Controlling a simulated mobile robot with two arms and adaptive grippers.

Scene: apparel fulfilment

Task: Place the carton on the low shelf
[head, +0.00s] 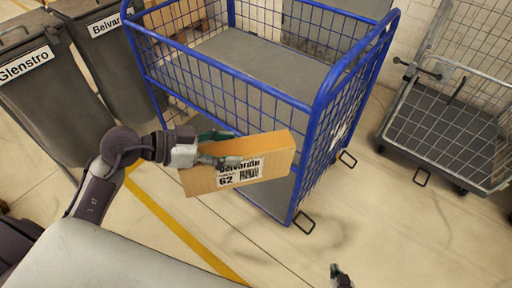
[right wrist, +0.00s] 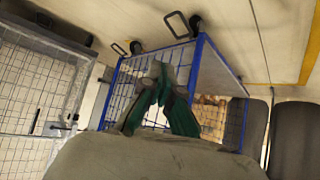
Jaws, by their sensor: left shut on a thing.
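The carton (head: 270,160) is a brown box with a white label reading "Belvardin" and "62". My left gripper (head: 218,148) is shut on its upper left part and holds it tilted in front of the blue cage trolley (head: 325,95). The trolley has a grey upper shelf (head: 250,62) and a grey low shelf (head: 272,196), which the carton partly hides. My right gripper (head: 341,276) is at the bottom edge, apart from the carton. In the right wrist view its green fingers (right wrist: 160,72) converge at the tips with nothing visible between them.
Grey bins labelled "Glenstro" (head: 40,85) and "Belvardin" (head: 112,60) stand at the left. Another brown box (head: 178,16) is behind the trolley's left end. A grey wire cart (head: 440,135) stands at the right. The floor between the two carts is clear.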

